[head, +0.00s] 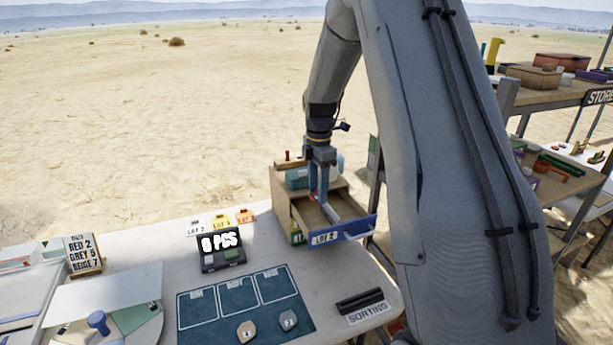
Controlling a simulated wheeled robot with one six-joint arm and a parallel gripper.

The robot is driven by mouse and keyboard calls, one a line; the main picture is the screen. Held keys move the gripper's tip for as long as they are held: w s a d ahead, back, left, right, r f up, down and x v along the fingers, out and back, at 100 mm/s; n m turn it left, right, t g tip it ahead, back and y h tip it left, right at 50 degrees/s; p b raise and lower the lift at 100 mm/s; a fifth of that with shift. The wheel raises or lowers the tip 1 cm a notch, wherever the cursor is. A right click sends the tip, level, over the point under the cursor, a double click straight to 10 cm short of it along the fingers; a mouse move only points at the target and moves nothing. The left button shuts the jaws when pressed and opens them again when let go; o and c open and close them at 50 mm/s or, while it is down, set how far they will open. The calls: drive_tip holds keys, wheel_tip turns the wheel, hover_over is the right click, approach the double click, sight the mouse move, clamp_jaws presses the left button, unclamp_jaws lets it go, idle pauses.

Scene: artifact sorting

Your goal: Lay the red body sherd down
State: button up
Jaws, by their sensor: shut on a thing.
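My gripper (319,192) points down over an open drawer (345,230) labelled LOT 2 in the wooden cabinet at the table's right end. It is shut on a small reddish piece (312,197), the red body sherd as far as I can tell. The sherd is mostly hidden by the fingers, and I cannot tell whether it touches the drawer floor. A beige sherd (246,330) and a grey sherd (289,320) lie on the dark teal mat (205,325), below its three outlined boxes.
A counter display (220,243) reading 0 PCS stands behind the mat, with small lot cards behind it. A card (82,252) lists RED 2, GREY 5, BEIGE 7. A black slotted block (360,301) sits by the SORTING label. Shelves (550,95) stand at right.

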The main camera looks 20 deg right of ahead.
sight(316, 224)
drive_tip(key=shift+w, duration=0.45)
drive_tip(key=shift+a, duration=0.1)
drive_tip(key=shift+r+p, duration=0.1)
drive_tip(key=shift+p, duration=0.2)
drive_tip(key=shift+f+b, duration=2.1)
drive_tip(key=shift+f, duration=3.35)
drive_tip(key=o, duration=1.1)
